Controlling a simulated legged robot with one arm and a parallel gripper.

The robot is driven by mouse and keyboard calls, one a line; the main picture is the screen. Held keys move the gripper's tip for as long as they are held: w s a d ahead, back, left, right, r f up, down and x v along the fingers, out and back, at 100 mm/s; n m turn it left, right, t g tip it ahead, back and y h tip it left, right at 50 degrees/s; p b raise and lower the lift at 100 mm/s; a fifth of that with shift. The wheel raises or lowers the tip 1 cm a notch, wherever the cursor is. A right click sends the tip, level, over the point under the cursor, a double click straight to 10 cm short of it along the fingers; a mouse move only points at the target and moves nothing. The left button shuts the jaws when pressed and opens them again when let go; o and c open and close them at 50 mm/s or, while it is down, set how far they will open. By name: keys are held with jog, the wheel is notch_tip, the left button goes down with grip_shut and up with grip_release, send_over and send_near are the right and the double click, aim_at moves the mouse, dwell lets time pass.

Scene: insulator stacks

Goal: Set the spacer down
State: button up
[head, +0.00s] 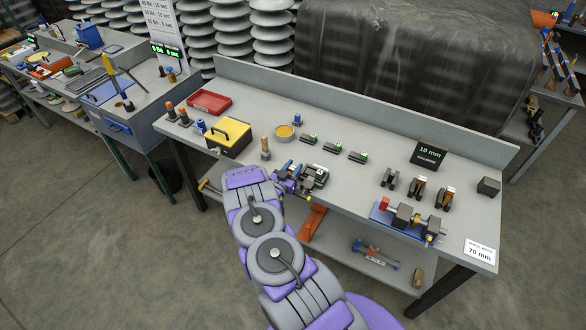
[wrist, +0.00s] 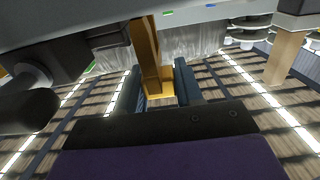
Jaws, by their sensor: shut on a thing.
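My gripper (head: 302,180) is at the front edge of the grey workbench, left of its middle. In the wrist view, the two dark fingers of my gripper (wrist: 158,92) are shut on a golden-brown block (wrist: 151,68), which I take to be the spacer. The block stands between the fingers and runs up toward a grey surface at the top of that view. In the head view the held block cannot be made out among the dark gripper parts. Whether it touches the bench is not clear.
The workbench (head: 470,210) holds a yellow box (head: 229,136), a red tray (head: 209,102), a round tan dish (head: 284,133) and a wooden peg (head: 265,150). Small dark blocks with green marks (head: 333,148) lie behind my gripper. A blue-based fixture (head: 405,218) and a display (head: 429,154) stand right.

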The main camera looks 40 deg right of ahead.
jog(key=shift+d, duration=0.3)
jog(key=o, duration=0.8)
jog(key=shift+d, duration=0.15)
jog(key=o, duration=0.3)
jog(key=shift+a, duration=0.3)
jog(key=shift+r, duration=0.1)
